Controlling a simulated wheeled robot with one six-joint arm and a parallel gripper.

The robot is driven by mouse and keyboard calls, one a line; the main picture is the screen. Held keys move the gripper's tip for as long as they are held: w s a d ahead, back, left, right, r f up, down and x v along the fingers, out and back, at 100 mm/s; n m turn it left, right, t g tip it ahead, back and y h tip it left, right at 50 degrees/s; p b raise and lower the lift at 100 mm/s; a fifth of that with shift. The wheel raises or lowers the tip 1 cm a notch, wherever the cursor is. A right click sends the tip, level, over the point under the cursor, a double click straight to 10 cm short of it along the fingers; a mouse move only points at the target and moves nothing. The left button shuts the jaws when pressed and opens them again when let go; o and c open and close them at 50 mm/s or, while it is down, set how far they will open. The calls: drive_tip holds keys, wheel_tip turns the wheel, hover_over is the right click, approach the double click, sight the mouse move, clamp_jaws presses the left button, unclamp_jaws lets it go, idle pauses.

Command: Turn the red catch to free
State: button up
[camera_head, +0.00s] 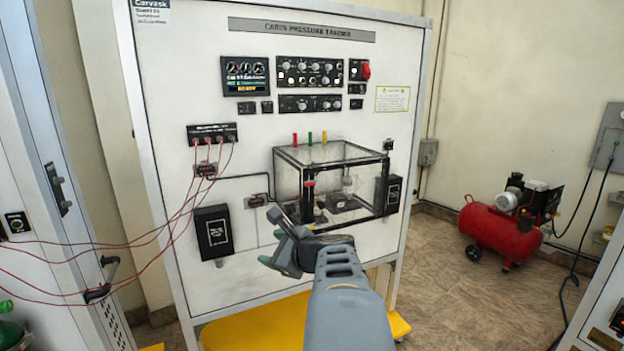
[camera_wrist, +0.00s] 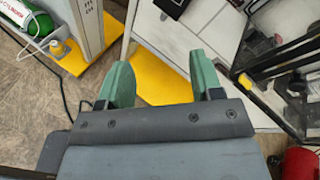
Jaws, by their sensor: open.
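A clear chamber with a black frame (camera_head: 330,165) is mounted on the white trainer panel (camera_head: 250,120). A small red part (camera_head: 309,184) sits at its front left upper edge; it may be the red catch, but I cannot make out its position. A red peg (camera_head: 295,139) stands on the chamber top. A red guarded part (camera_head: 366,71) is at the panel's upper right. My gripper (camera_head: 275,246) is open and empty, below and left of the chamber in the picture. In the wrist view its green fingers (camera_wrist: 160,75) are wide apart, with nothing between them.
Black boxes (camera_head: 214,232) flank the chamber. Red leads (camera_head: 150,240) hang from the panel to a cabinet (camera_head: 60,180) at left. A yellow base (camera_head: 265,325) lies below the panel. A red compressor (camera_head: 495,230) stands at right. The floor (camera_head: 450,290) between is clear.

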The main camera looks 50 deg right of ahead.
sight(311, 185)
drive_tip(key=s+d+r+m+t+h, duration=0.1)
drive_tip(key=s+d+r+m+h, duration=0.15)
drive_tip(key=d+m, duration=0.2)
drive_tip(key=s+d+r+m+t+h+p, duration=0.1)
drive_tip(key=d+r+m+h, duration=0.15)
drive_tip(key=d, duration=0.25)
drive_tip(key=s+d+r+m+t+h, duration=0.1)
drive_tip(key=s+d+r+m+h, duration=0.15)
drive_tip(key=d+m, duration=0.2)
drive_tip(key=shift+g, duration=0.3)
drive_tip(key=p+x, duration=0.1)
drive_tip(key=x, duration=0.3)
drive_tip(key=p+x, duration=0.1)
drive_tip(key=x, duration=0.3)
drive_tip(key=p+x, duration=0.1)
drive_tip(key=x, duration=0.3)
drive_tip(key=shift+w+d+r, duration=0.15)
drive_tip(key=shift+d+r, duration=0.05)
drive_tip(key=shift+r, duration=0.05)
drive_tip(key=shift+w+d+p, duration=0.25)
drive_tip(key=shift+w+p, duration=0.05)
drive_tip(key=shift+w, duration=0.3)
drive_tip(key=shift+f, duration=0.1)
drive_tip(key=c, duration=0.9)
drive_tip(key=shift+c, duration=0.2)
drive_tip(key=shift+b, duration=0.3)
